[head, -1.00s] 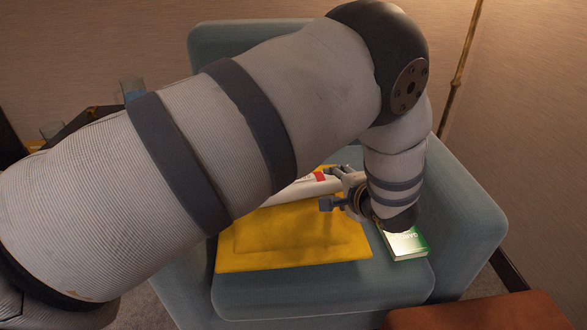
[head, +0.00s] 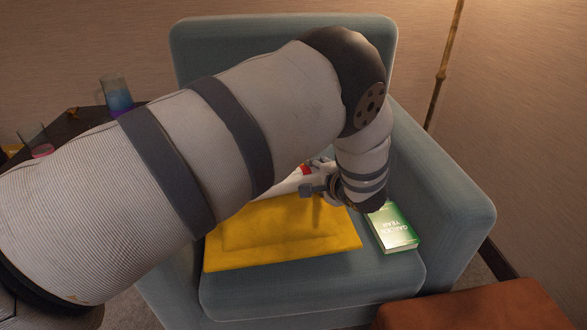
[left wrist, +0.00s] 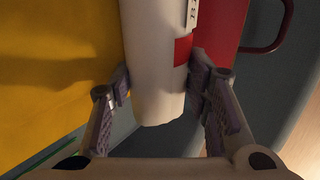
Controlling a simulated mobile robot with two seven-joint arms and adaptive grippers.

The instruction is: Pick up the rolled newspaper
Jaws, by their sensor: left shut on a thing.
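The rolled newspaper (left wrist: 155,65) is a white roll with a red patch and some print, seen in the left wrist view between my left gripper's fingers. In the head view only a short part of the newspaper (head: 288,184) shows, as my own arm hides the rest. My left gripper (left wrist: 165,95) is shut on the newspaper near its end. In the head view the left gripper (head: 312,180) is over the back right part of the yellow cushion on the armchair. My right gripper is not in view.
The yellow cushion (head: 280,236) lies on the blue-grey armchair (head: 310,285). A green book (head: 392,230) lies on the seat at right. A red thing (left wrist: 226,25) with a handle is beside the newspaper. A dark table with glasses (head: 116,95) stands at left. A brown surface (head: 470,308) is at front right.

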